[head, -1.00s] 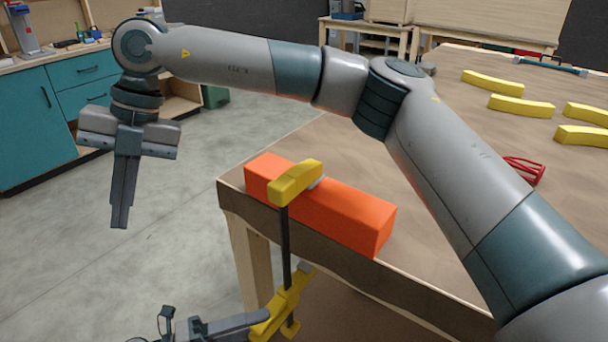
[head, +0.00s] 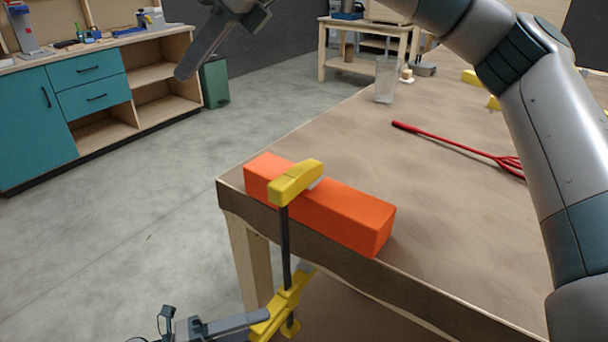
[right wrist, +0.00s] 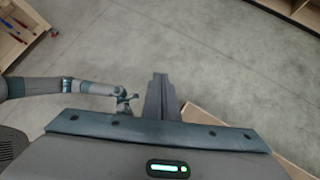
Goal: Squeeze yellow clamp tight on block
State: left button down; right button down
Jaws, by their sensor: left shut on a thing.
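An orange block (head: 335,213) lies along the near left edge of the brown table (head: 430,230). A yellow clamp (head: 296,182) stands upright at that edge. Its upper jaw rests over the top of the block, its dark bar runs down in front of the table edge, and its lower yellow part is below the tabletop. Whether its lower pad touches the underside is hidden. My left gripper (head: 262,320) is shut on the lower part of the clamp. My right gripper (head: 184,74) is up at the top left, away from the block, its fingers together and empty in the right wrist view (right wrist: 159,96).
A red tool (head: 450,143) and a clear container (head: 386,80) are on the table beyond the block. Yellow pieces (head: 472,77) lie farther back, partly behind my right arm. A teal cabinet (head: 90,95) stands at left, with open floor between.

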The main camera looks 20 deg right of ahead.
jog(key=s+d+f+g+h, duration=0.1)
jog(key=s+d+f+h, duration=0.25)
jog(key=d, duration=0.25)
jog(key=n+g+h, duration=0.1)
jog(key=g+h, duration=0.1)
jog(key=h, duration=0.3)
send_over(306, 165)
jog(key=shift+s+a, duration=0.2)
jog(key=shift+f, duration=4.35)
jog(key=shift+w+d, duration=0.15)
jog(key=shift+d, duration=0.05)
dwell(0.5)
jog(key=shift+f, duration=0.4)
dwell(0.8)
